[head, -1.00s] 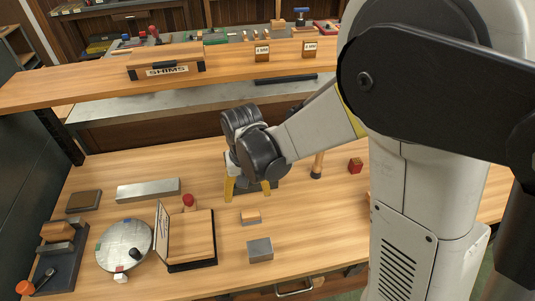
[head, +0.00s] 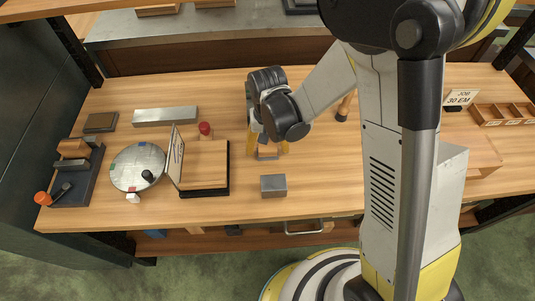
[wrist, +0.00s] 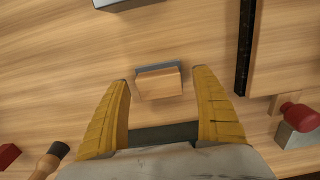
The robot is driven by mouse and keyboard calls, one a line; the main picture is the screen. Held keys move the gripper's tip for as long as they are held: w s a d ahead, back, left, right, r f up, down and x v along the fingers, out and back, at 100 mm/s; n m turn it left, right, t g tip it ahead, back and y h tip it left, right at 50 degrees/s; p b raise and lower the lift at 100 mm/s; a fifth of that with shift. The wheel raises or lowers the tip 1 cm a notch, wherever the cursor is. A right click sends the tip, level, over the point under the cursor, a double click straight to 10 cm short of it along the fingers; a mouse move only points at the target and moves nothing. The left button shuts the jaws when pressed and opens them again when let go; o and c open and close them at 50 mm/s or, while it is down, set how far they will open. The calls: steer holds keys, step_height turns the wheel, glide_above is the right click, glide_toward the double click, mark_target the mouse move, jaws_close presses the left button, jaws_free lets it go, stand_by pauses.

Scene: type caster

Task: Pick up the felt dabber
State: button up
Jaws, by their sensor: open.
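A small wooden block with a grey layer along one side (wrist: 158,83) lies on the bench; I take it for the felt dabber, though no label shows. In the head view the block (head: 267,154) is partly hidden by my gripper (head: 268,149). In the wrist view my gripper (wrist: 163,80) is open, with one yellow finger on each side of the block and gaps on both sides. Nothing is held. I cannot tell how high the fingertips are above the bench.
A grey metal block (head: 273,186) lies nearer the bench's front edge. An open hinged stand (head: 205,165), a red-knobbed tool (head: 205,129) and a round plate (head: 137,167) are to the left. A wooden-handled tool with a dark end (wrist: 50,160) stands on the other side.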

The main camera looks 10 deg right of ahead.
mark_target(271, 150)
steer(key=c, duration=1.3)
steer(key=shift+r, duration=0.1)
steer(key=shift+r+p, duration=0.5)
steer(key=shift+r, duration=0.1)
steer(key=r, duration=0.1)
steer(key=r+p, duration=0.1)
steer(key=s+r+p, duration=0.1)
steer(key=r, duration=0.1)
steer(key=shift+d, duration=0.4)
steer(key=s+d+r+p, duration=0.4)
steer(key=s+d+r, duration=0.1)
steer(key=s, duration=0.3)
steer(key=shift+s+d+r, duration=0.2)
steer(key=shift+d+r, duration=0.15)
steer(key=shift+d, duration=0.35)
